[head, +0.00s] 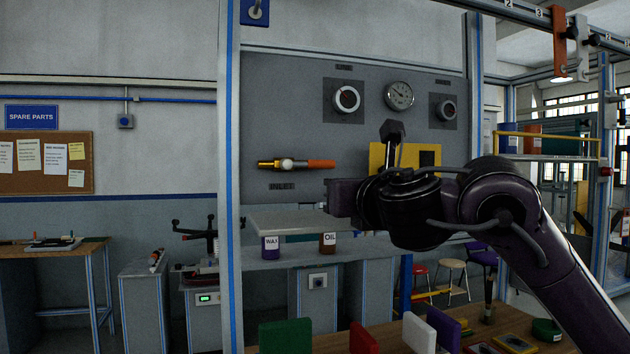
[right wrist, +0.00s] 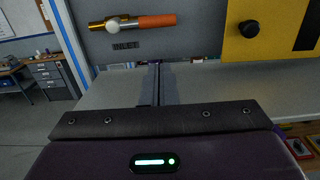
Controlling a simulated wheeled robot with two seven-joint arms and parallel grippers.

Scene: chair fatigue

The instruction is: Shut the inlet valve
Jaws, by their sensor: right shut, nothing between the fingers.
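The inlet valve (head: 296,164) is on the grey wall panel above an INLET label. It has a brass body at left, a pale round middle and an orange handle (head: 322,164) lying level, pointing right in line with the body. The valve also shows at the top of the right wrist view (right wrist: 131,23), with its handle level there too. My right gripper (right wrist: 157,66) is shut and empty, below and apart from the valve, slightly right of its middle in the wrist view. In the head view my right arm hides the fingertips. My left gripper is not in view.
A yellow plate (head: 378,157) with a black knob (right wrist: 248,29) is right of the valve. Gauges (head: 399,95) are above. WAX (head: 271,246) and OIL (head: 328,242) jars stand on the grey bench. A blue-edged frame post (head: 229,180) stands left.

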